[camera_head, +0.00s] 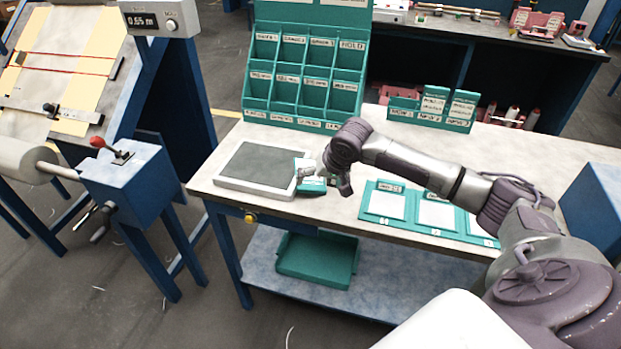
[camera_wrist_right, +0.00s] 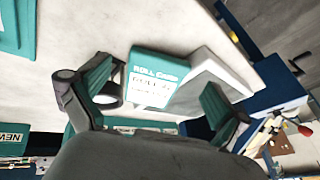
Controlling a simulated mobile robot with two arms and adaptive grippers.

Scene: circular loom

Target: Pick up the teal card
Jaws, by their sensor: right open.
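The teal card (camera_wrist_right: 155,70) with a white printed label reading "ROLL" lies on the pale table between the spread fingers of my right gripper (camera_wrist_right: 157,95) in the right wrist view. In the head view the teal card (camera_head: 314,187) shows partly at the right edge of the grey pad, beneath my right gripper (camera_head: 322,177). The right gripper is open, with no visible grip on the card. Part of the card is hidden by the wrist in the head view. My left gripper is not in view.
A grey pad in a white frame (camera_head: 228,183) adjoins the card. A teal pigeonhole rack (camera_head: 258,105) and a smaller teal card holder (camera_head: 457,125) stand behind. A teal board with white squares (camera_head: 410,222) lies to the right. A teal bin (camera_head: 315,270) sits on the lower shelf.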

